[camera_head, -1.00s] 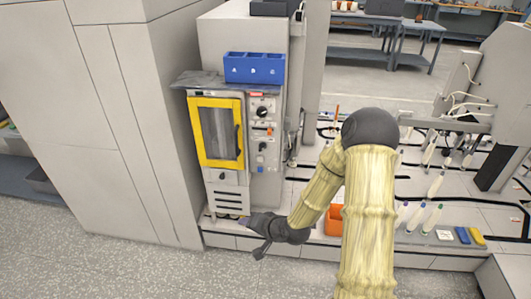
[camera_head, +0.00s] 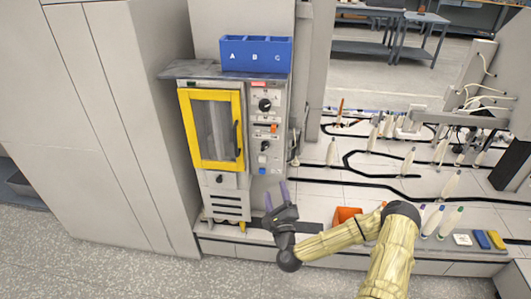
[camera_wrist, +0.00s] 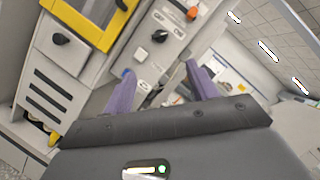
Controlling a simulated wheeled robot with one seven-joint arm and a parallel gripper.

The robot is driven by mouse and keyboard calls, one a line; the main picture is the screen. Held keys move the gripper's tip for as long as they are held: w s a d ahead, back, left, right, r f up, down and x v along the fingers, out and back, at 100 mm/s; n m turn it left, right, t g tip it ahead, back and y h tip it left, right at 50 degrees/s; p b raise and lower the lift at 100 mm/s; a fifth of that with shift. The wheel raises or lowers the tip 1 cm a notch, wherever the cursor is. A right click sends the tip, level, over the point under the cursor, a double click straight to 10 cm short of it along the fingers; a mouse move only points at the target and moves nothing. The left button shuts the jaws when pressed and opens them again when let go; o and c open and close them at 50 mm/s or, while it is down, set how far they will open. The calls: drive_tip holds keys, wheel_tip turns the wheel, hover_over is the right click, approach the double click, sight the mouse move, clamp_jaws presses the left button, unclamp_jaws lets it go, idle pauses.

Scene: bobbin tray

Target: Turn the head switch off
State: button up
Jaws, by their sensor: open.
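A control panel (camera_head: 268,92) stands right of the yellow-framed door on the grey machine. It carries a large black knob (camera_head: 265,105), an orange switch (camera_head: 274,128), a small black knob (camera_head: 264,145) and a blue button (camera_head: 262,170). I cannot read which control is the head switch. My gripper (camera_head: 276,196) is open and empty, just below and in front of the panel, its purple fingers pointing up. In the wrist view my gripper (camera_wrist: 160,72) has its left fingertip near the blue button; the small black knob (camera_wrist: 158,37) and orange switch (camera_wrist: 193,13) lie beyond the fingertips.
The yellow-framed door (camera_head: 212,130) is shut. A blue bin (camera_head: 256,54) marked A, B, C sits on top of the machine. An orange container (camera_head: 345,214) and several bobbins (camera_head: 440,218) are on the white deck to the right. A tall cabinet (camera_head: 100,130) stands left.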

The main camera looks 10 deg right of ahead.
drive_tip(key=shift+r, duration=0.1)
drive_tip(key=p, duration=0.1)
approach(265, 149)
drive_tip(key=x, duration=0.8)
drive_tip(key=shift+w, duration=0.3)
drive_tip(key=c, duration=1)
drive_tip(key=shift+d, duration=0.2)
drive_tip(key=shift+a, duration=0.15)
